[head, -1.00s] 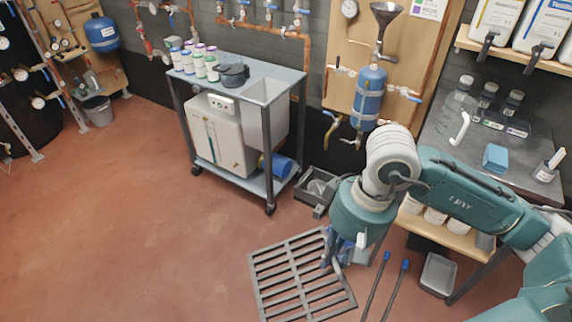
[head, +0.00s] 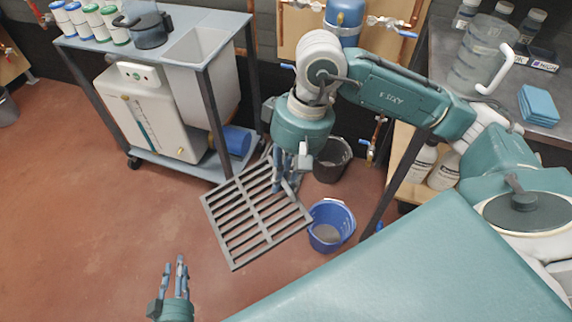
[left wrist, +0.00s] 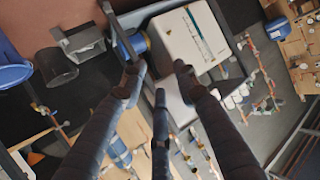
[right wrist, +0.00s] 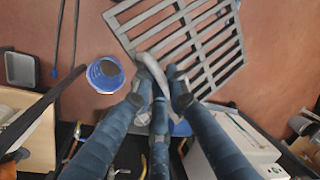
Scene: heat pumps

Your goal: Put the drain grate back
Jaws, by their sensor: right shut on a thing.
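The drain grate (head: 256,213) is a grey slatted panel. In the head view it looks raised off the floor, in front of the cart's leg. My right gripper (head: 288,172) is shut on it at its far edge. In the right wrist view, a curved grey piece lies between the fingers of the right gripper (right wrist: 160,92), and the grate (right wrist: 190,28) extends beyond them. My left gripper (head: 174,275) is low at the lower left, apart from the grate. In the left wrist view the fingers of the left gripper (left wrist: 158,85) are spread and empty. I see no drain opening.
A wheeled cart (head: 205,20) with a white unit (head: 150,110) stands behind the grate. A blue bucket (head: 331,224) is close at its right, with a black bucket (head: 332,160) behind. A workbench (head: 450,75) is at right. Red floor (head: 70,200) at left is clear.

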